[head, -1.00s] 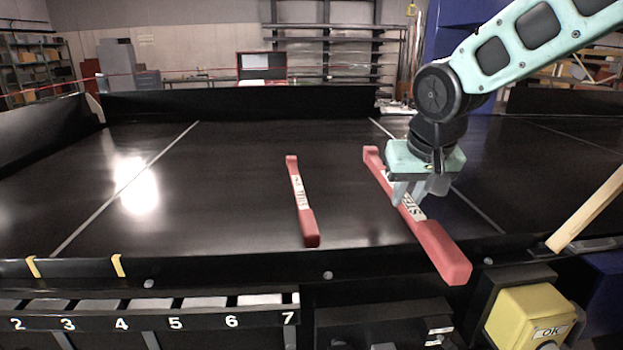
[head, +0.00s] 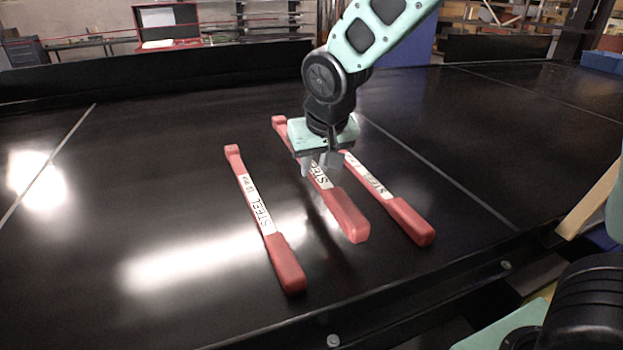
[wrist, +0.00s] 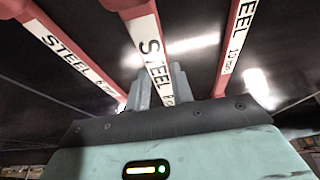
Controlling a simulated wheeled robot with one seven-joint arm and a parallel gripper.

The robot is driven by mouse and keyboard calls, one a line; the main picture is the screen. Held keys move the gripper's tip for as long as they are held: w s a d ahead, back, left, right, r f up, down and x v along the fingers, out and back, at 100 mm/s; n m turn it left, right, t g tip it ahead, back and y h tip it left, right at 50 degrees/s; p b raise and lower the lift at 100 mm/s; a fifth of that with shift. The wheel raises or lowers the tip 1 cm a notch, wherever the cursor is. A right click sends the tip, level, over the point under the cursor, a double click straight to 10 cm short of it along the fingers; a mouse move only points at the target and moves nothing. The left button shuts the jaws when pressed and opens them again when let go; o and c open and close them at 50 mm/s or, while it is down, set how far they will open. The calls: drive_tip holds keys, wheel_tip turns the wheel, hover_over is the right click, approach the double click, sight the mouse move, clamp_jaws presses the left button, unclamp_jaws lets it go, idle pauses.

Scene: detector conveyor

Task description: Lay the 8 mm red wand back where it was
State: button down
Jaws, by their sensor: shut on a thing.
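My gripper (head: 322,164) is shut on the middle red wand (head: 347,214), gripping it across its white STEEL label. In the wrist view this held wand (wrist: 142,28) lies between my fingers (wrist: 163,88); the size on its label is partly hidden and not clear. In the head view it looks slightly above the black belt, with a dark reflection beneath. A second red wand (head: 285,265) lies on the belt to the left. A third red wand (head: 408,220) lies to the right, partly behind the held one. The wrist view shows a 10 mm label (wrist: 234,50) on one neighbour.
The black conveyor belt (head: 150,220) is bare on the left, with bright glare, and bare beyond the line (head: 440,175) on the right. A low black wall (head: 150,75) runs along the back. The neighbouring wands lie close on both sides.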

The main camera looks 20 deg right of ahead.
sight(315, 201)
drive_tip(key=shift+f+p, duration=0.5)
drive_tip(key=shift+f, duration=2.1)
drive_tip(key=shift+f, duration=0.2)
drive_tip(key=c, duration=1.2)
unclamp_jaws()
drive_tip(key=shift+r, duration=0.15)
drive_tip(key=shift+s+r, duration=0.15)
drive_tip(key=shift+r, duration=0.4)
drive_tip(key=b+v, duration=0.2)
drive_tip(key=v, duration=0.9)
drive_tip(key=shift+s+b, duration=0.1)
drive_tip(key=shift+b, duration=0.2)
